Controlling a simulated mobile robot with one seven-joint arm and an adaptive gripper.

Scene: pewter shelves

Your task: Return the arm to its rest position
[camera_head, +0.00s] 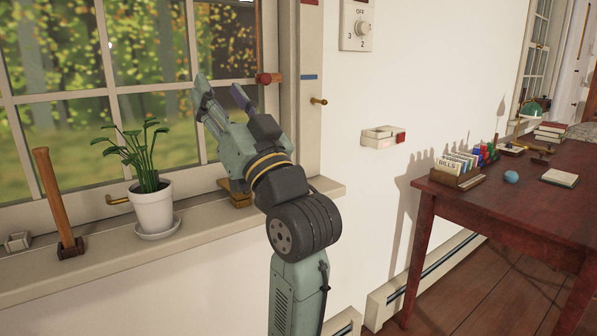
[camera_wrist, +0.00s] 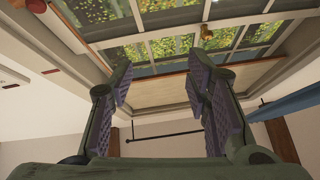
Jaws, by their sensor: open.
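My gripper (camera_head: 219,97) is raised in front of the window in the head view, its fingers pointing up and to the left. The jaws are open with nothing between them. In the wrist view, my gripper (camera_wrist: 163,88) shows its two padded fingers wide apart, with the window and its frame beyond them. My arm rises from the bottom middle of the head view, bent at a dark joint below the gripper.
On the windowsill (camera_head: 100,262) are a potted plant (camera_head: 152,208) and a hammer (camera_head: 58,205), left of my arm. A dark red table (camera_head: 500,205) with a card box (camera_head: 458,172) stands right. A dial (camera_head: 361,27) and a small box (camera_head: 383,137) are on the wall.

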